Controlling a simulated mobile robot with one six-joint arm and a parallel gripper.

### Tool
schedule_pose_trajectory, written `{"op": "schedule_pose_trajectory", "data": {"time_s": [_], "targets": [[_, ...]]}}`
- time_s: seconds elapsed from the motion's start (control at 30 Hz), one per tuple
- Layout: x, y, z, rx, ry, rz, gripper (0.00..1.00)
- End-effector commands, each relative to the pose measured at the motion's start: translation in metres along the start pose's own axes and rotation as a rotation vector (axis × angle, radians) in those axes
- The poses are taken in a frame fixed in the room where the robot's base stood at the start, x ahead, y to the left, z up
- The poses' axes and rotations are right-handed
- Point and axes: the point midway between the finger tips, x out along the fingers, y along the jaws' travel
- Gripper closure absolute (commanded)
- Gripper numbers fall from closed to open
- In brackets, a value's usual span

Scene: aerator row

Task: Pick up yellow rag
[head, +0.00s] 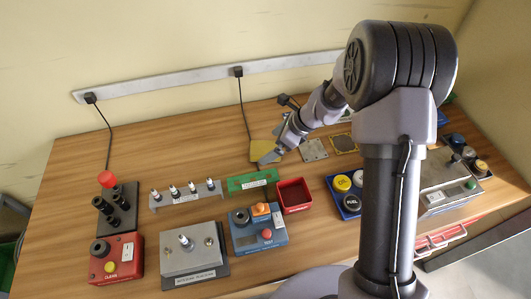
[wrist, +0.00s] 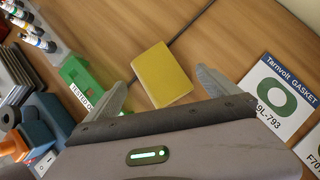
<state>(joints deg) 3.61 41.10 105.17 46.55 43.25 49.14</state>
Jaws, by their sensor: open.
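The yellow rag (wrist: 161,76) is a flat, square-looking yellow piece lying on the wooden table. In the wrist view it is just beyond my gripper, between the lines of the two fingers. In the head view the rag (head: 264,149) is at the back middle of the table, partly hidden by my gripper. My gripper (wrist: 165,90) is open and empty, with one finger on each side of the rag's near end. In the head view my gripper (head: 267,160) is at the rag's near edge; I cannot tell whether it touches.
A green labelled rack (head: 253,181) stands left of the fingers. A white gasket card (wrist: 277,97) lies close on the right in the wrist view. A dark cable (wrist: 192,24) runs behind the rag. A red bin (head: 294,194) stands nearer the front.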

Motion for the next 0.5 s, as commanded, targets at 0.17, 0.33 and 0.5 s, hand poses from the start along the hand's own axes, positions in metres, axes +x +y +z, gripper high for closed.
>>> {"op": "schedule_pose_trajectory", "data": {"time_s": [0.17, 0.33, 0.5], "targets": [[0.032, -0.001, -0.002, -0.001, 0.001, 0.002, 0.0], [0.029, -0.001, 0.0, -0.001, 0.001, 0.0, 0.02], [0.029, -0.001, 0.0, -0.001, 0.001, 0.001, 0.35]]}}
